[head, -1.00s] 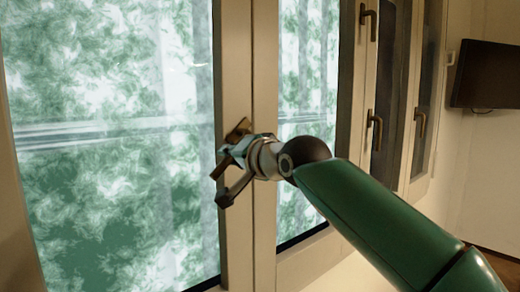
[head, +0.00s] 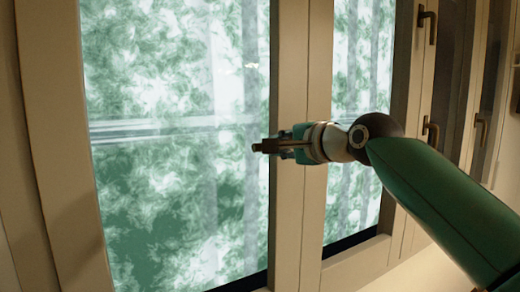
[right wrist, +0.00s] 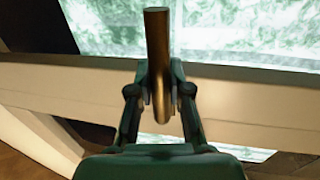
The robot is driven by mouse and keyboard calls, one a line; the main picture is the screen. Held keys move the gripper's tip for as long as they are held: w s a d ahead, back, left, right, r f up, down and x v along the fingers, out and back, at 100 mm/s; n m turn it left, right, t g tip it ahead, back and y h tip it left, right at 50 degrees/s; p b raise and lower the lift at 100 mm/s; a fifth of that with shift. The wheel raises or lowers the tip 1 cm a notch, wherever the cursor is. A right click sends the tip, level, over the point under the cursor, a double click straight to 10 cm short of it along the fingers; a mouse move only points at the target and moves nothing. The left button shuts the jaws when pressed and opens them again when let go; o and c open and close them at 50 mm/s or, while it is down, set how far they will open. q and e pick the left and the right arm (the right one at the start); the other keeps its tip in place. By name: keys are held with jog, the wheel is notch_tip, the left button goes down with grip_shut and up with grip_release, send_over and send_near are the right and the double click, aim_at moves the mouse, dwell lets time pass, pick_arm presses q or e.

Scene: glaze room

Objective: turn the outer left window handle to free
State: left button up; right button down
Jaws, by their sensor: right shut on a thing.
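The outer left window handle (head: 264,147), a brown bar, sits on the pale window frame in the head view. It lies about level, its free end sticking out to the left over the glass. My right gripper (head: 284,146) comes in from the right and is shut on it. In the right wrist view the handle (right wrist: 157,45) runs between the two fingers of the right gripper (right wrist: 160,92), which close on it from both sides. The handle's base is hidden by the gripper. My left gripper is not in view.
More brown handles hang on the window frames to the right: an upper one (head: 431,24), a lower one (head: 431,132) and one farther off (head: 481,132). The left window pane (head: 170,190) fills the left side. Free room lies in front of it.

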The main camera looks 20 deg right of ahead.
jog(key=shift+w+d, duration=0.1)
jog(key=shift+w, duration=0.05)
jog(key=c, duration=1.1)
grip_release()
jog(key=shift+w, duration=0.1)
jog(key=shift+s, duration=0.2)
jog(key=shift+s+d+r, duration=0.1)
jog(key=shift+s+r, duration=0.05)
jog(key=shift+s, duration=0.1)
jog(key=v, duration=1.1)
